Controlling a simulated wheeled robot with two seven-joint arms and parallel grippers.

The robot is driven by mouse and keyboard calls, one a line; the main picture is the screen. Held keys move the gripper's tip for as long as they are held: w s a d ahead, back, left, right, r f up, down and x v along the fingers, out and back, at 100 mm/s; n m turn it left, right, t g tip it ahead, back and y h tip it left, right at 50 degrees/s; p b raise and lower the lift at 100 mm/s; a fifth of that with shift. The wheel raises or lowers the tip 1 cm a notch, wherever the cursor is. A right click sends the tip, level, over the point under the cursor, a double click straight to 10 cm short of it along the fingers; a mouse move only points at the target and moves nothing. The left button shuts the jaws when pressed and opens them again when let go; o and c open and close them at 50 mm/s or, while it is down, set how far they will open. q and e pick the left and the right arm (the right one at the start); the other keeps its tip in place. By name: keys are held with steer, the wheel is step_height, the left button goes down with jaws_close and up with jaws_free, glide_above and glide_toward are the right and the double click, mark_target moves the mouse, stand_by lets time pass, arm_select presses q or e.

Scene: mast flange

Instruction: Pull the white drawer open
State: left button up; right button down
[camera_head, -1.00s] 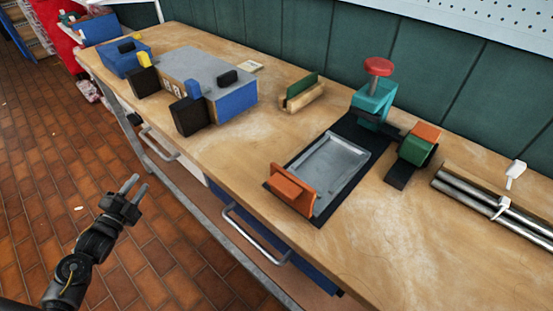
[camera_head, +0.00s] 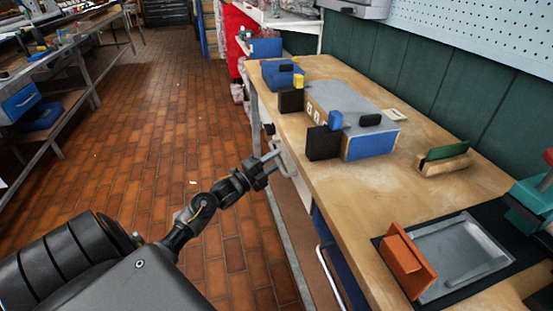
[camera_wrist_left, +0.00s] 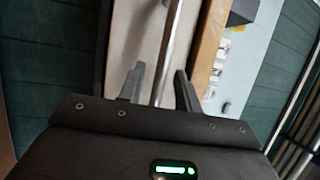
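The white drawer's pale front (camera_wrist_left: 135,38) fills the middle of the left wrist view. Its metal bar handle (camera_wrist_left: 172,45) runs down that view between my fingertips. In the head view the handle (camera_head: 287,159) sticks out from the bench front, and the drawer front is mostly hidden behind my gripper and handle. My left gripper (camera_head: 268,163) is at the handle. Its two fingers (camera_wrist_left: 159,85) are apart, one on each side of the bar, with gaps visible. My right gripper is in neither current view.
The wooden workbench (camera_head: 330,190) runs along the right, with a blue drawer (camera_head: 343,262) and its handle (camera_head: 328,275) nearer. The brick floor (camera_head: 150,170) left of the bench is clear.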

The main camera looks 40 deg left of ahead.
arm_select(q)
steer(key=shift+w+d+r, duration=0.1)
steer(key=shift+w, duration=0.5)
jaws_close()
